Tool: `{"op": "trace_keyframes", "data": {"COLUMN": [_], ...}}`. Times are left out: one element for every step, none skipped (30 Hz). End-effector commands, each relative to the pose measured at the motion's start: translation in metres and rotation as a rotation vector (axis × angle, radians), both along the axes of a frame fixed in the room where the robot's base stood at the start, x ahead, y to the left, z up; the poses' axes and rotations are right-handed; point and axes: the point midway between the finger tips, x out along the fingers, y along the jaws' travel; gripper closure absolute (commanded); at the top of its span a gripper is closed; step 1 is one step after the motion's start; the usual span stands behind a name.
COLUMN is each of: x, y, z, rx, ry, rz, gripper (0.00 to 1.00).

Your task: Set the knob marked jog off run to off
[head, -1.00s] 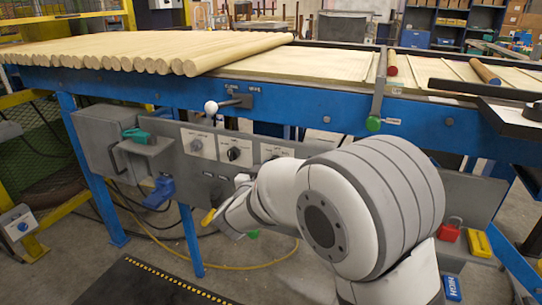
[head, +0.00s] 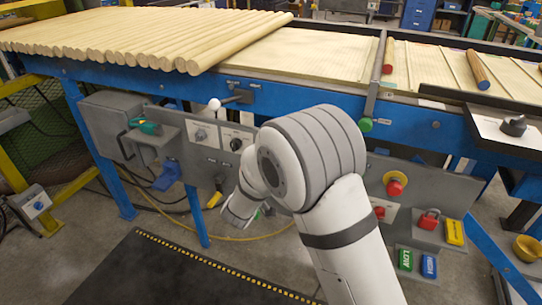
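On the grey panel (head: 170,140) under the blue rail, a grey knob (head: 200,135) and a black knob (head: 236,145) sit side by side on white plates. Their lettering is too small to read, so I cannot tell which is marked jog off run or where each points. My arm hides the panel to their right. Another black knob (head: 514,125) is on a white plate at the far right. My gripper (head: 237,219) hangs low in front of the panel, below the black knob and apart from both knobs. Its finger opening is unclear.
A white ball-ended lever (head: 214,104) sticks out above the knobs. A yellow handle (head: 214,200) and blue part (head: 167,176) are lower on the panel. The dark mat (head: 150,270) is clear.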

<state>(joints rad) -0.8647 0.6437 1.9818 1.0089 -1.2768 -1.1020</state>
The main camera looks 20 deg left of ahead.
Motion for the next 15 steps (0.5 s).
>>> {"op": "trace_keyframes", "data": {"x": [-0.0001, -0.0001, -0.0001, 0.0, 0.0001, 0.0, 0.0, 0.0, 0.0001, 0.0001, 0.0, 0.0001, 0.0, 0.0, 0.0], "y": [0.0006, 0.0006, 0.0006, 0.0006, 0.0006, 0.0006, 0.0006, 0.0006, 0.0006, 0.0006, 0.0006, 0.0006, 0.0006, 0.0005, 0.0005], "z": [0.0004, 0.0003, 0.0001, 0.0001, 0.0, -0.0001, -0.0001, -0.0001, 0.0, 0.0, -0.0001, 0.0, 0.0001, 0.0, 0.0], "rx": [-0.003, -0.004, -0.004, -0.005, -0.004, -0.004, -0.004, -0.004, -0.004, -0.004, -0.004, -0.003, -0.003, -0.003, -0.003], "ry": [0.0, -0.001, -0.001, -0.001, -0.001, -0.001, -0.001, -0.001, -0.001, -0.001, -0.001, -0.001, -0.001, 0.0, -0.001], "rz": [0.001, 0.002, 0.002, 0.002, 0.002, 0.002, 0.002, 0.002, 0.002, 0.002, 0.002, 0.002, 0.002, 0.001, 0.001], "gripper": [0.91, 0.91, 0.91, 0.91, 0.91, 0.91, 0.91, 0.91, 0.91, 0.91, 0.91, 0.66, 0.63, 0.61, 0.58]}}
